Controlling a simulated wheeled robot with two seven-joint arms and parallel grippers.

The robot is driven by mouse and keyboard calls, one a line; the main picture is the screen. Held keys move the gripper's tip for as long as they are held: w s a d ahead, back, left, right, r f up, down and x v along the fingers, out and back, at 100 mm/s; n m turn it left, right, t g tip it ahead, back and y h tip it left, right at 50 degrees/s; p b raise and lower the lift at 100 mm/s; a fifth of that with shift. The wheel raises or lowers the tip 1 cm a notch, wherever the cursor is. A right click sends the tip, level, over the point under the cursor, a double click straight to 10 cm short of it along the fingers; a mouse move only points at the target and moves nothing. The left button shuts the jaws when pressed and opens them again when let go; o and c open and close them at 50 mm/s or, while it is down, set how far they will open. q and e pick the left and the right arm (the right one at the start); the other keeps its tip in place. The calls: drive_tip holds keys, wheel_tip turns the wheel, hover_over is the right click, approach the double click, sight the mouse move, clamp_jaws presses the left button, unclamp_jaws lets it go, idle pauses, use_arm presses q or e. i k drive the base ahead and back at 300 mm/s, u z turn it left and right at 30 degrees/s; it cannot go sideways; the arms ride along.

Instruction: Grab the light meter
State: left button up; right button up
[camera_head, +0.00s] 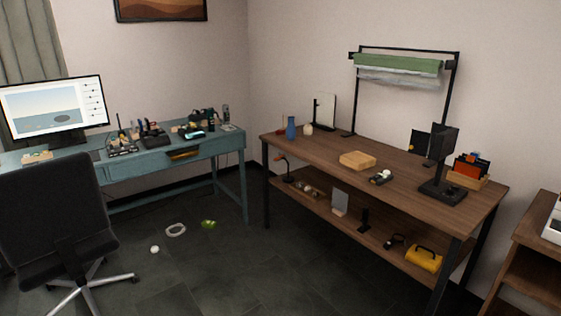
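A small dark device with a pale round part (381,176), which could be the light meter, lies on the brown wooden table (330,165). It is too small for me to be sure. It lies in front of and to the right of a light wooden block (357,160). Several small dark items also crowd the blue desk (160,160), and I cannot tell whether one of them is a light meter. Neither of my grippers shows in the head view.
A black office chair (50,215) stands at the left before the desk and monitor (55,108). A white ball (154,249), a pale ring (176,230) and a green item (208,224) lie on the floor. A wooden shelf (530,260) is at the right.

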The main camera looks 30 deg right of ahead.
sight(387, 176)
drive_tip(key=i, duration=2.35)
drive_tip(key=z, duration=0.7)
drive_tip(key=i, duration=1.5)
drive_tip(key=z, duration=1.2)
